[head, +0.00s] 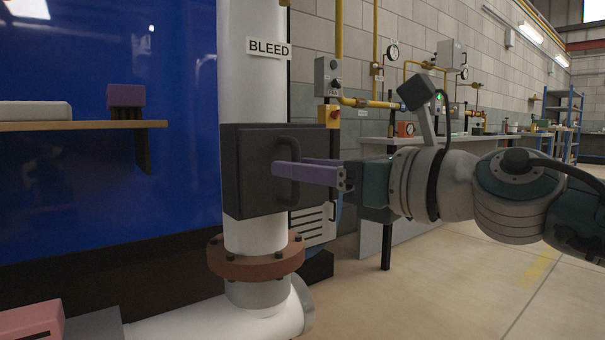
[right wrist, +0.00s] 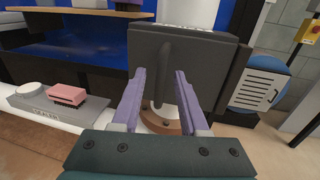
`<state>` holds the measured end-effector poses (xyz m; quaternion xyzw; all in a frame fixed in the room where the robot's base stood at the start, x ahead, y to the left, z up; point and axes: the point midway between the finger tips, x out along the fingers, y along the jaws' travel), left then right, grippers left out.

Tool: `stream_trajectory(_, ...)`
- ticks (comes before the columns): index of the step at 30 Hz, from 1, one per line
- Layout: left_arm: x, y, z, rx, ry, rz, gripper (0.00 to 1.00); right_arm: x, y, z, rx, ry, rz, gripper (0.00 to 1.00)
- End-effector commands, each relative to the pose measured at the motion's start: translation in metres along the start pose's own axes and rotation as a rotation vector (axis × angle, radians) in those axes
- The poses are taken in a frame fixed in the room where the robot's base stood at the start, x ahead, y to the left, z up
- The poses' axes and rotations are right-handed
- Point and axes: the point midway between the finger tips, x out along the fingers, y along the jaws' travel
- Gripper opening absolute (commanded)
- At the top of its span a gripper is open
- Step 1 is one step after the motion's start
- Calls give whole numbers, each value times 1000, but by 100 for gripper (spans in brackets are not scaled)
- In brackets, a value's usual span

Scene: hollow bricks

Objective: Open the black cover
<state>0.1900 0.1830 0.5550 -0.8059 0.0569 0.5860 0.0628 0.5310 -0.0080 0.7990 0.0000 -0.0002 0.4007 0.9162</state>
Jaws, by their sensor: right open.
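The black cover (head: 245,185) is a square box front on the white vertical pipe, and it looks closed. Its upright bar handle (head: 294,190) is on the right part of its face. My right gripper (head: 278,170) has purple fingers and reaches in from the right at handle height. In the right wrist view the gripper (right wrist: 160,72) is open, and the handle (right wrist: 164,62) of the cover (right wrist: 205,60) appears between the two fingers. I cannot tell whether either finger touches it. My left gripper is not in view.
A "BLEED" sign (head: 269,48) is on the pipe (head: 250,90) above the cover, and a rusty flange (head: 256,258) is below. A shelf (head: 60,126) with a purple brick (head: 126,96) is at left. A pink brick (right wrist: 66,95) sits low at left. Open floor lies at right.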

Motion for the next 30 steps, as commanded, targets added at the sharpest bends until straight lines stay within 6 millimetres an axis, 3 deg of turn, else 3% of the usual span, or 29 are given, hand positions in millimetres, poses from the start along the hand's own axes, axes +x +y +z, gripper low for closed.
stream_trajectory(7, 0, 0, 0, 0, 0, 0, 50, 0, 0, 0, 0, 1, 0, 42)
stream_trajectory(18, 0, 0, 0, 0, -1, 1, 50, 0, 0, 0, 0, 0, 0, 0)
stream_trajectory(30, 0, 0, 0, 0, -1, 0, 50, 0, 0, 0, 0, 0, 0, 0)
